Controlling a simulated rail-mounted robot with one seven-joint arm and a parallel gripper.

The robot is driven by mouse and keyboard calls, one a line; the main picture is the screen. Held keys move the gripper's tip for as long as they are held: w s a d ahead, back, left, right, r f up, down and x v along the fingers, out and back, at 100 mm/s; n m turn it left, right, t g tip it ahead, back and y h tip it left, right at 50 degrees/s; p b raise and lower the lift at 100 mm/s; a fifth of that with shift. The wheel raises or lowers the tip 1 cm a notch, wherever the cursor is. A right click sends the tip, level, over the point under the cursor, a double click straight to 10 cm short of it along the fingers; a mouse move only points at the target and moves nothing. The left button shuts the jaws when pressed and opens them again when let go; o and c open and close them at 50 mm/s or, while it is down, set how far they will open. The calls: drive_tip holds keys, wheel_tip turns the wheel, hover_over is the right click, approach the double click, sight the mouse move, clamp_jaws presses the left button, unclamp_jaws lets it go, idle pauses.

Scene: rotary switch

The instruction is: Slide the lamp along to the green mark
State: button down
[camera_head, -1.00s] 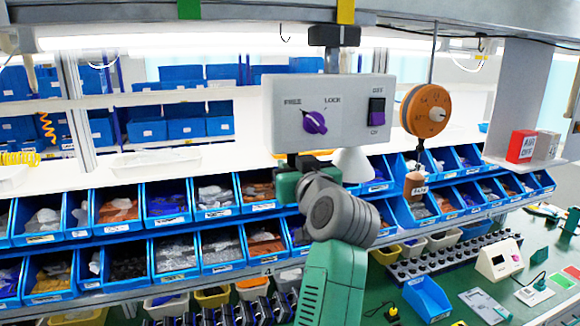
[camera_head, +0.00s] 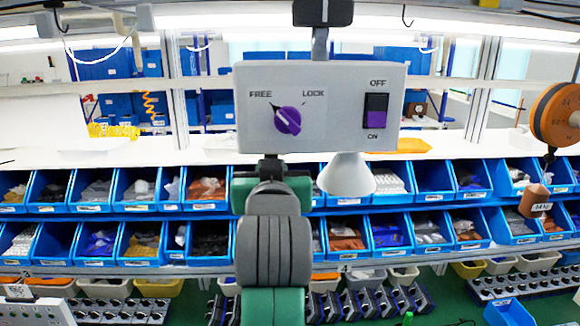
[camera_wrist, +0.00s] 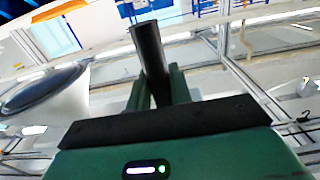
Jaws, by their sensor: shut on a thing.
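The lamp (camera_head: 320,110) is a grey box hung from a dark bracket (camera_head: 322,12) at the top, with a white cone shade (camera_head: 346,175) below. Its purple knob (camera_head: 288,120) points to FREE. The rocker switch (camera_head: 376,108) is on its right side. A dark handle (camera_wrist: 150,55) hangs under the box's left part. My gripper (camera_head: 270,178) is below the box, shut on this handle; the wrist view shows the handle between both green fingers (camera_wrist: 153,85). The green mark is not in view now.
An orange reel (camera_head: 555,115) with a hanging weight (camera_head: 535,200) is at the right. Two rows of blue bins (camera_head: 137,190) run behind and below the lamp. A white shelf (camera_head: 80,155) lies behind. The space beside the lamp's left side looks clear.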

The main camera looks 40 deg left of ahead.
drive_tip(key=shift+s+a, duration=0.3)
drive_tip(key=c, duration=1.3)
unclamp_jaws()
drive_tip(key=b+v, duration=0.2)
drive_tip(key=v, duration=0.5)
drive_tip(key=shift+s+d, duration=0.25)
drive_tip(key=shift+s, duration=0.05)
